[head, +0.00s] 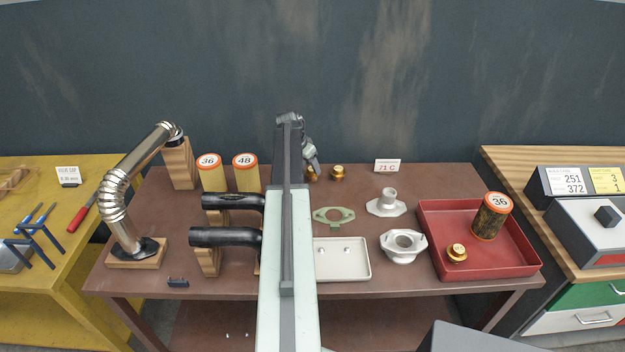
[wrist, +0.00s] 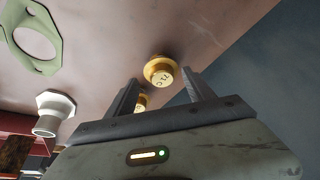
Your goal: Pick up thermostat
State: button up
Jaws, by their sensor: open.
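Two brass thermostats stand at the back of the brown table. The left thermostat (head: 313,176) is mostly hidden by my gripper (head: 311,155) in the head view. In the wrist view this thermostat (wrist: 161,72) shows a face marked 71 C, between and just beyond the fingertips of my gripper (wrist: 160,80). The other thermostat (head: 338,172) stands just to its right; in the wrist view it (wrist: 141,102) is partly hidden behind a finger. A third brass piece (head: 457,253) lies in the red tray (head: 510,267). My gripper is open and empty.
A sign (head: 387,166) stands behind the parts. A green gasket (head: 346,216), a pale housing (head: 387,205), another housing (head: 403,247) and a white tray (head: 342,271) lie nearby. Black hoses (head: 225,237) and orange-topped filters (head: 245,172) stand left. The wall (head: 400,80) is close behind.

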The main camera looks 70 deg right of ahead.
aim_at(311, 169)
jog(key=b+x, duration=0.4)
jog(key=x, duration=0.1)
jog(key=shift+d+f+b, duration=0.1)
jog(key=shift+d+b, duration=0.15)
jog(key=shift+b, duration=0.1)
jog(key=c, duration=1.1)
jog(key=shift+o, duration=0.2)
jog(key=shift+r, duration=0.2)
jog(key=shift+r+p, duration=0.6)
jog(key=shift+p, duration=0.2)
notch_tip(311, 169, up, 3)
jog(key=p, duration=0.3)
jog(key=shift+r, duration=0.1)
jog(key=s+a, duration=0.3)
jog(key=a, duration=0.1)
jog(key=s+a, duration=0.3)
jog(key=a, duration=0.1)
jog(key=s+a, duration=0.3)
jog(key=a, duration=0.1)
jog(key=shift+s+a+r+p, duration=0.1)
jog(key=shift+s+r+p, duration=0.15)
jog(key=shift+p, duration=0.1)
jog(key=shift+s+a+r, duration=0.1)
jog(key=shift+s+a, duration=0.1)
